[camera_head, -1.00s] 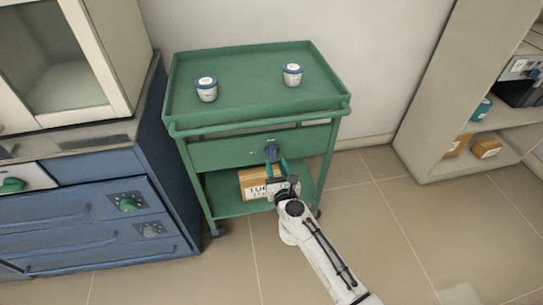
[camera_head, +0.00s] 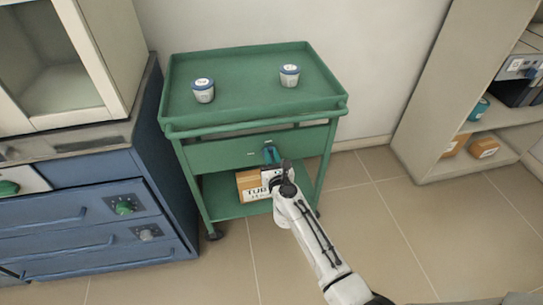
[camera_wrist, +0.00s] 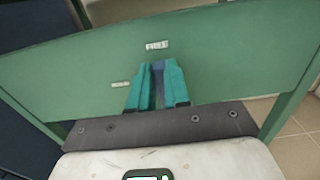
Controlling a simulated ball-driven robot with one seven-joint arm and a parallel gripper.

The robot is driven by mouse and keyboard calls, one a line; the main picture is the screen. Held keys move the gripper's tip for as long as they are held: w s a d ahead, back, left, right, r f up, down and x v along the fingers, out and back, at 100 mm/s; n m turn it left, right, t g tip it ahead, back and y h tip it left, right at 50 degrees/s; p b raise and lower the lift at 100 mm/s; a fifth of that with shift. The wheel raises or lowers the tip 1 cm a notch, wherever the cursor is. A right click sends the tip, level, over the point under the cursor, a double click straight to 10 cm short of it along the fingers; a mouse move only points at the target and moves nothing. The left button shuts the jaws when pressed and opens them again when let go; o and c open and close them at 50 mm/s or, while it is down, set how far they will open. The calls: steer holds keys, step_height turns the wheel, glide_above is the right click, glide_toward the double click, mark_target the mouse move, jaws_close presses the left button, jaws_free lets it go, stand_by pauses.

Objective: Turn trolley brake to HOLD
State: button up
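The green trolley (camera_head: 225,153) stands against the wall, with its brake on the front panel. The blue brake handle (camera_wrist: 157,78) shows in the wrist view between the two teal fingers of my gripper (camera_wrist: 157,85). In the head view my gripper (camera_head: 271,155) is at the panel and mostly covers the handle. The fingers look closed on the handle's sides. The handle points up toward the FREE label (camera_wrist: 157,45). A second small label (camera_wrist: 120,84), blurred, is to the left of the fingers.
Two lidded white cups (camera_head: 203,90) (camera_head: 289,76) stand on the trolley top. A cardboard box (camera_head: 250,186) is on its lower shelf, close to my arm. A blue cabinet (camera_head: 95,215) is at left, a shelf unit (camera_head: 420,130) at right. The floor between is clear.

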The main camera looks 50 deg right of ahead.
jaws_close()
steer(key=shift+n, duration=0.3)
steer(key=n, duration=0.3)
steer(key=a+n+p, duration=0.1)
steer(key=n, duration=0.3)
steer(key=w+a+f+n+p, duration=0.1)
steer(key=n, duration=0.3)
steer(key=shift+w+f, duration=0.1)
steer(key=n, duration=0.2)
steer(key=f+n, duration=0.1)
steer(key=n, duration=0.1)
steer(key=shift+w+a+p, duration=0.1)
steer(key=shift+p, duration=0.25)
steer(key=shift+f+n, duration=0.25)
steer(key=shift+n, duration=0.95)
